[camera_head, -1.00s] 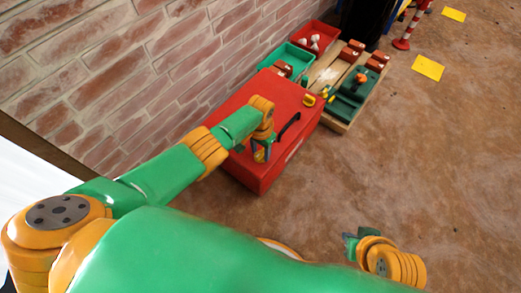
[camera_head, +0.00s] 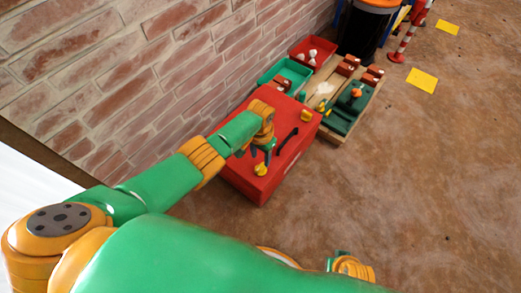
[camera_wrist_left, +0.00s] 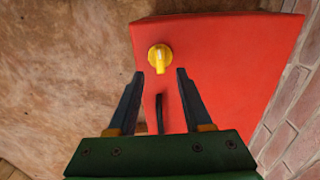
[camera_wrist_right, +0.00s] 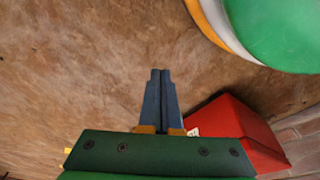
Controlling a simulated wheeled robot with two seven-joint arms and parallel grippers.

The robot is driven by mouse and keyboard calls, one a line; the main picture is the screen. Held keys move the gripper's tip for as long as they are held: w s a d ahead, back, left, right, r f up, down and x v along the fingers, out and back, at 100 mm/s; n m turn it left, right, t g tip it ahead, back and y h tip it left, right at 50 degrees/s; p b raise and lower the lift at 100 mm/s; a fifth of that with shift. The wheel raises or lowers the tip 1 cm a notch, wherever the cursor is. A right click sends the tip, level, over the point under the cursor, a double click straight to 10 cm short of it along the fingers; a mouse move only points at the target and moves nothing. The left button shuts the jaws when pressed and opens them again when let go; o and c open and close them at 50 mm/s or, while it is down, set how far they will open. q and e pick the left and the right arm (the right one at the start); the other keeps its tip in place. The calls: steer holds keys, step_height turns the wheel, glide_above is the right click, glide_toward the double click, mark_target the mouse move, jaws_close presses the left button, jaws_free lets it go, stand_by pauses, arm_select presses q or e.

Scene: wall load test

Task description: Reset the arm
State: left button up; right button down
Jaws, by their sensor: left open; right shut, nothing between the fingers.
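My left gripper (camera_head: 262,151) is open and empty above the red box (camera_head: 243,180). In the left wrist view its two fingertips (camera_wrist_left: 160,73) stand apart, and a yellow knob (camera_wrist_left: 160,58) shows beyond the gap between them. In the head view the yellow knob (camera_head: 260,169) sits on the box's near end, beside the gripper. A black handle (camera_head: 288,141) lies on the box top. My right gripper (camera_wrist_right: 161,73) is shut and empty over the brown floor. Only part of it (camera_head: 338,262) shows at the bottom of the head view.
A brick wall (camera_head: 170,60) runs along the left. Beyond the box are a green bin (camera_head: 270,75), a red bin (camera_head: 320,47) and a wooden pallet (camera_head: 340,137) with a green machine (camera_head: 345,112). A dark barrel (camera_head: 360,35) stands behind. The floor at right is open.

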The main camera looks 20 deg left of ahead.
arm_select(q)
steer(key=shift+r, duration=0.45)
arm_select(e)
steer(key=shift+s+d+f, duration=0.15)
steer(key=shift+s+f, duration=0.4)
steer(key=shift+f, duration=0.15)
